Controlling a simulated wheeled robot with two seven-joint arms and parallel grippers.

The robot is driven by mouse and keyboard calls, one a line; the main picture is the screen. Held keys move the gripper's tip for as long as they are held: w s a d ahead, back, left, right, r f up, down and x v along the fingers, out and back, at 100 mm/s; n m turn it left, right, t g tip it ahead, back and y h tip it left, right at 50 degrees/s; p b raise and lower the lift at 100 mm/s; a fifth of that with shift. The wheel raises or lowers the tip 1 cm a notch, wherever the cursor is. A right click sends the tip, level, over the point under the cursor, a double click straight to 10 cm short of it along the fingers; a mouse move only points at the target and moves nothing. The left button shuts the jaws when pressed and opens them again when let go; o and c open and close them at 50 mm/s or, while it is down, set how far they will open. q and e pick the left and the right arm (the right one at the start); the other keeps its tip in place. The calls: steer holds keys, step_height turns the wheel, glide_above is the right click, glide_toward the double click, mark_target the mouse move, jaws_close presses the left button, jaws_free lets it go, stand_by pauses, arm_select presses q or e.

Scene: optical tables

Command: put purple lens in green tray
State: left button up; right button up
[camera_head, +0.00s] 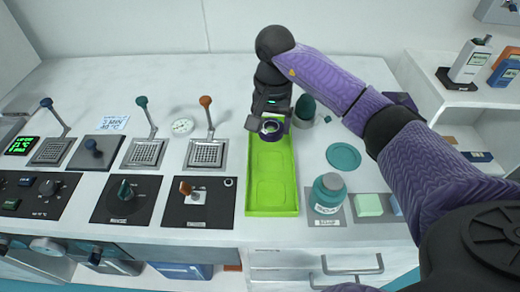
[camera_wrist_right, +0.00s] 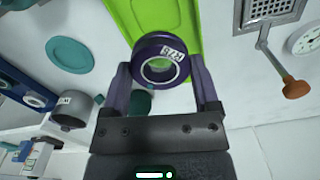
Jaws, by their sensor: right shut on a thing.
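The purple lens (camera_head: 271,129) is a ring-shaped piece with a white label. It shows larger in the right wrist view (camera_wrist_right: 161,64), between the fingers. My right gripper (camera_head: 268,122) is shut on the lens and holds it over the far end of the green tray (camera_head: 272,204). The tray also shows behind the lens in the right wrist view (camera_wrist_right: 195,12). The tray's visible floor is empty. I cannot tell the exact gap between lens and tray. My left gripper is not in view.
A dark green egg-shaped piece in a grey holder (camera_head: 305,115) stands close right of the gripper. A teal disc (camera_head: 343,156) and a teal jar (camera_head: 327,190) lie further right. Lever panels (camera_head: 206,152) fill the left. Shelves (camera_head: 470,105) stand at right.

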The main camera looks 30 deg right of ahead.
mark_target(273, 127)
steer(key=f, duration=0.3)
steer(key=f+b, duration=0.1)
steer(key=f, duration=0.4)
steer(key=shift+s+f+b, duration=0.3)
steer(key=shift+b, duration=0.1)
steer(key=shift+f, duration=0.2)
steer(key=o, duration=1.2)
steer(key=shift+r, duration=0.1)
steer(key=shift+o, duration=0.3)
steer(key=shift+r, duration=0.1)
step_height(273, 127, up, 11)
steer(key=p, duration=0.2)
steer(key=shift+r+p, duration=0.15)
steer(key=shift+p, duration=0.25)
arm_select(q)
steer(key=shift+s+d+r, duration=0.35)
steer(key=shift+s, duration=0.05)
arm_select(e)
steer(key=shift+r, duration=0.25)
